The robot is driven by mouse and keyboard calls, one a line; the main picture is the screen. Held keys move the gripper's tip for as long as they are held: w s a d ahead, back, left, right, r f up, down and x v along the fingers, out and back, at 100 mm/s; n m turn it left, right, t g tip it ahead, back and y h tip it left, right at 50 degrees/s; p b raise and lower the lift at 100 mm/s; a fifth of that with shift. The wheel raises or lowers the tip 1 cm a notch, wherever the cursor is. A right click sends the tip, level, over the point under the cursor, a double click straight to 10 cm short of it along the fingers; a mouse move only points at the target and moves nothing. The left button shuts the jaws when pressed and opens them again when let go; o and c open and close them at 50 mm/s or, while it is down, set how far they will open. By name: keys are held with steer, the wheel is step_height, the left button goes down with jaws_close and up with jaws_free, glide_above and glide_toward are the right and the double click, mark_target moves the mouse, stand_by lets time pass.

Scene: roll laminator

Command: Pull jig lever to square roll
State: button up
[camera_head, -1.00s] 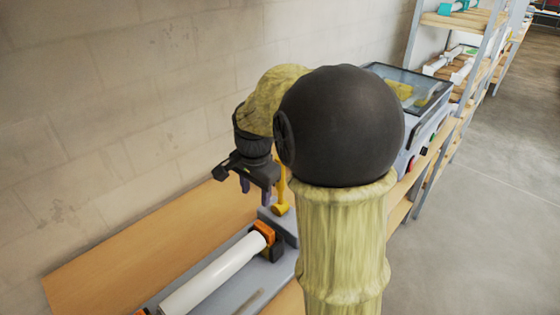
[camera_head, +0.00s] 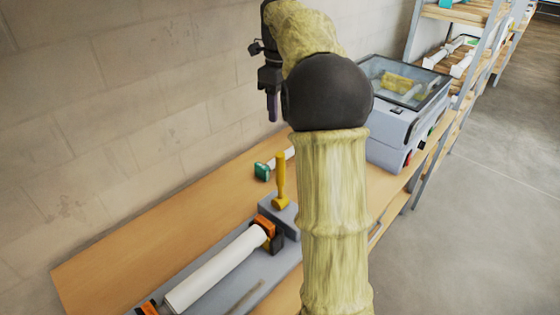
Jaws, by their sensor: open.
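The yellow jig lever (camera_head: 281,182) stands upright on a grey block at the far end of the jig base (camera_head: 250,268). The white roll (camera_head: 217,268) lies along the jig between an orange and black end holder (camera_head: 268,231) and another orange piece (camera_head: 148,308) at the near end. My gripper (camera_head: 272,120) is open and empty, pointing down. It is above and behind the lever in the picture, apart from it. My arm hides part of the jig's right side.
A green-ended white roll (camera_head: 263,171) lies on the wooden bench (camera_head: 120,255) behind the lever. A grey laminator with a clear lid (camera_head: 400,110) stands at the back right. Shelves (camera_head: 455,60) stand beyond. The wall runs along the left.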

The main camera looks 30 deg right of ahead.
mark_target(280, 161)
step_height(280, 161, down, 18)
steer(key=shift+r+p, duration=0.25)
steer(key=shift+p, duration=0.15)
stand_by(0.3)
jaws_close()
